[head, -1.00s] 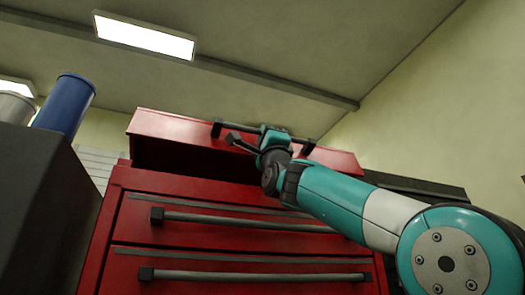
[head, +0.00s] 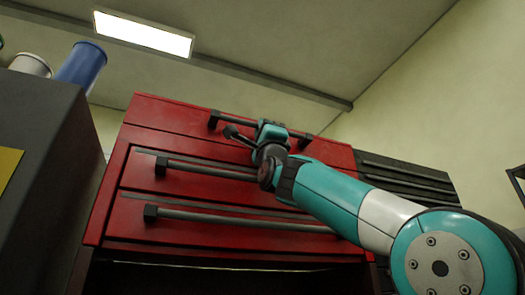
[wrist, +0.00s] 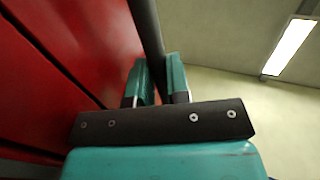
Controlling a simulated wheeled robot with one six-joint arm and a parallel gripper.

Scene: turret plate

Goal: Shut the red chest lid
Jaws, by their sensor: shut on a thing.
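The red chest (head: 125,200) fills the middle of the head view. Its red lid (head: 165,110) is at the top, with its front face flush above the drawers and no dark gap showing under it. The dark lid handle (head: 226,121) runs across the lid's front. My gripper (head: 270,130) is shut on this handle near its middle. In the wrist view my teal fingers (wrist: 158,78) sit on either side of the dark handle bar (wrist: 148,35), beside the red front. The lid's top and back edge are hidden from this low angle.
Two drawer handles (head: 240,217) stick out below the lid. A dark cabinet (head: 40,150) stands close on the left, with a blue cylinder (head: 82,63) and a pale one on top. A dark slatted unit (head: 405,180) adjoins on the right.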

